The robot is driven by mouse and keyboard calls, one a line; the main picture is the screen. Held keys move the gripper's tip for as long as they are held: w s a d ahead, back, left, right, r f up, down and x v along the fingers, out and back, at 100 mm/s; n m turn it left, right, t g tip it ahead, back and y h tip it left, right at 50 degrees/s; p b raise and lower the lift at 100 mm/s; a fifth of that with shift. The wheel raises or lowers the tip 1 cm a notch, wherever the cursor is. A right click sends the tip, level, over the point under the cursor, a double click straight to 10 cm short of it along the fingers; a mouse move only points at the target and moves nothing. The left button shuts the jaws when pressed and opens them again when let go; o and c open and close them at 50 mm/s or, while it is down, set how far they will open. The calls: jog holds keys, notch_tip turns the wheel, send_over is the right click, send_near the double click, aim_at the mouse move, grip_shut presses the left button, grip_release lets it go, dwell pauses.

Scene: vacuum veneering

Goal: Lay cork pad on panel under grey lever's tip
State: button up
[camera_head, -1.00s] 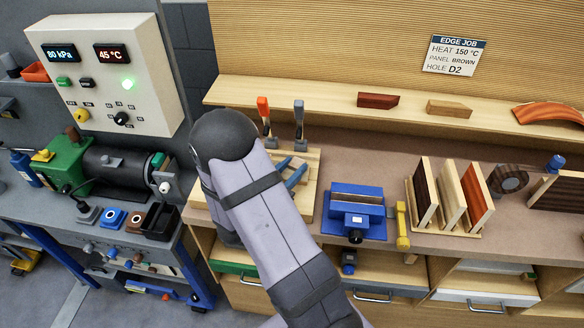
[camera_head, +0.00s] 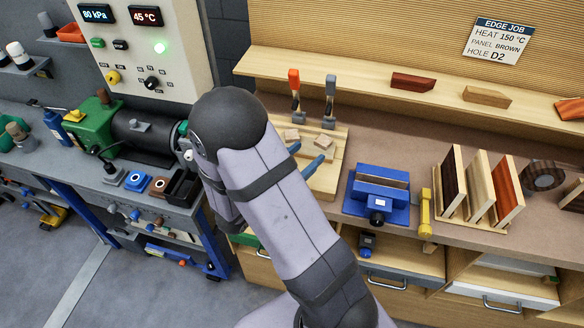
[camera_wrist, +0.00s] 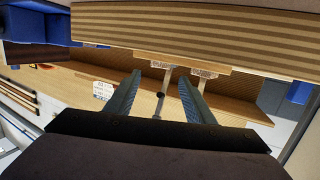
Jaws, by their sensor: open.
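The grey lever (camera_head: 330,95) and an orange lever stand upright at the back of a pale wooden board (camera_head: 328,182). Two small tan pieces lie on the board in front of the levers, one on the left (camera_head: 292,135) and one on the right (camera_head: 322,142). Either may be the cork pad; I cannot tell their material. My gripper (camera_head: 304,158) is open, with its blue fingers in front of these pieces. In the wrist view the gripper (camera_wrist: 160,95) has spread fingers with nothing visibly held between them. My arm hides the board's left front.
A blue vise (camera_head: 378,190) and a yellow tool (camera_head: 425,212) stand right of the board. A rack of coloured panels (camera_head: 482,185) is farther right. A shelf (camera_head: 385,100) with wood blocks runs behind. A green and black machine (camera_head: 125,130) stands left.

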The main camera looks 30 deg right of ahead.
jog(key=shift+b+v, duration=0.35)
jog(key=shift+v, duration=2.35)
